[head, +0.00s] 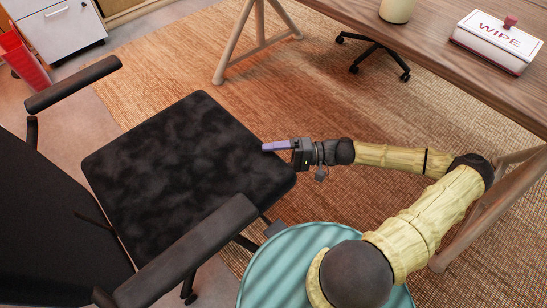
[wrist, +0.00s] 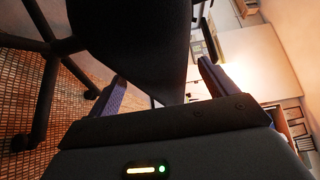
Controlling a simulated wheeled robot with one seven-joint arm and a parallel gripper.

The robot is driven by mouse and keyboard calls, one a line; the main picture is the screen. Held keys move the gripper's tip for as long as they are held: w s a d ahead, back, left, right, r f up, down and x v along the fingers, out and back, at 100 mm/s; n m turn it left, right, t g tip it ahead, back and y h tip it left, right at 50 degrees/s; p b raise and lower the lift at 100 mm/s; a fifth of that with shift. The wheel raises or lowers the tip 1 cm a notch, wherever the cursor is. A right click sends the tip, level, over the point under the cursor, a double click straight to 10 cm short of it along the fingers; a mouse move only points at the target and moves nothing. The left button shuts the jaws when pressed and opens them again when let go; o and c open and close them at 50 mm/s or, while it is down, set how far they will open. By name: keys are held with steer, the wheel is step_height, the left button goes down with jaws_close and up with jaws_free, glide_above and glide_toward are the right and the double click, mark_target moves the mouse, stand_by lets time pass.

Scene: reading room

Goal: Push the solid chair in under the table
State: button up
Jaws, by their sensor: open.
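A black office chair (head: 190,150) with a dark seat, armrests and a plain dark back stands at the left of the head view, turned at an angle and clear of the table. The wooden table (head: 440,62) is at the upper right. My gripper (head: 268,147) reaches left to the seat's edge nearest the table, its purple fingers overlapping that edge in the picture. In the wrist view my gripper (wrist: 162,74) is open, with the dark seat (wrist: 135,40) seen between and beyond the fingers. Whether they touch the seat cannot be told.
A wheeled base (head: 375,55) shows under the table. A WIPE box (head: 497,42) and a pale cup (head: 397,10) stand on the tabletop. A wooden trestle leg (head: 235,55), a white cabinet (head: 60,28) and a red bin (head: 20,60) are further off. Woven rug lies bare between chair and table.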

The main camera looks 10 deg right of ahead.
jaws_close()
stand_by(0.3)
steer(key=shift+d, duration=0.1)
